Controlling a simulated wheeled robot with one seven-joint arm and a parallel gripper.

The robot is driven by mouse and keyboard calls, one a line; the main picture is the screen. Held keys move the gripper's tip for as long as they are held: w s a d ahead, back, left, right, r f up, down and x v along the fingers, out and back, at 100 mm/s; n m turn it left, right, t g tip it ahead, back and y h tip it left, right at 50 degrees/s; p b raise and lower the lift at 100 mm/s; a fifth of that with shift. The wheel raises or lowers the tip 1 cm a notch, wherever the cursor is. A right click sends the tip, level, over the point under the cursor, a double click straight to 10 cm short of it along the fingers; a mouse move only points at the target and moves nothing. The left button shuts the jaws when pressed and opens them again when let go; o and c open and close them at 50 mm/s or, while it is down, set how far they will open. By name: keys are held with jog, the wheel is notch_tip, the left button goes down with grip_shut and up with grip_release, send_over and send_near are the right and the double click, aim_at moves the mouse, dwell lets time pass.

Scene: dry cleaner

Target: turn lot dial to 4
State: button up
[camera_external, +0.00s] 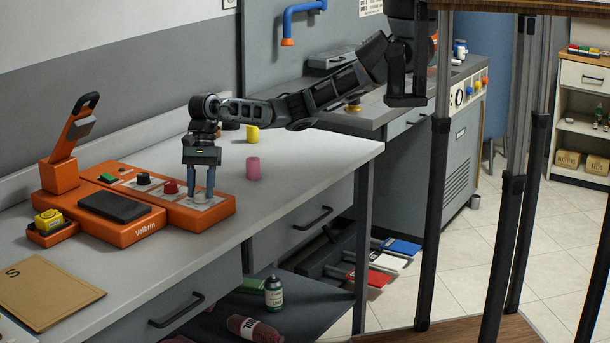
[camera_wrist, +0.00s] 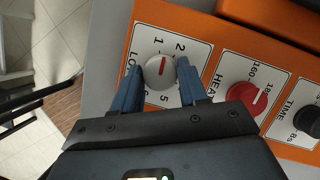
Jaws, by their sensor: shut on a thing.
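The orange press machine (camera_external: 125,235) sits on the grey counter. Its lot dial (camera_wrist: 158,71) is a round light-grey knob with a red line, on a white plate marked LOT. The line runs nearly up and down in the wrist view, its upper end towards the 1; 2, 5 and 6 also show. The 4 is not clearly visible near my right finger. My gripper (camera_external: 201,193) points down at the machine's right end; in the wrist view my gripper (camera_wrist: 161,68) has its blue fingers on both sides of the dial, shut on it.
A red heat dial (camera_wrist: 246,97) and a black time dial (camera_wrist: 308,120) sit beside the lot dial. An orange lever (camera_external: 72,130) rises at the machine's left. A pink spool (camera_external: 253,168) and a yellow spool (camera_external: 252,134) stand on the counter behind my gripper.

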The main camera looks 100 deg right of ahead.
jog(key=m+t+b, duration=0.1)
jog(key=m, duration=0.1)
jog(key=m+h+b, duration=0.1)
jog(key=m, duration=0.2)
jog(key=shift+s+f+m+t, duration=0.1)
jog(key=shift+s+m+t, duration=0.05)
jog(key=shift+m+t, duration=0.2)
jog(key=m+h+b, duration=0.1)
jog(key=m, duration=0.2)
jog(key=m+t+h+b, duration=0.1)
jog(key=m, duration=0.2)
jog(key=shift+s+a+b, duration=0.1)
jog(key=shift+a+b, duration=0.1)
jog(key=shift+b, duration=0.2)
jog(key=m+h+b, duration=0.2)
jog(key=m, duration=0.3)
jog(key=shift+a+m, duration=0.15)
jog(key=shift+m, duration=0.2)
jog(key=m+h, duration=0.1)
jog(key=m, duration=0.1)
jog(key=m+g+h+b, duration=0.1)
jog(key=m, duration=0.2)
jog(key=shift+a, duration=0.15)
jog(key=shift+m, duration=0.4)
jog(key=o, duration=1)
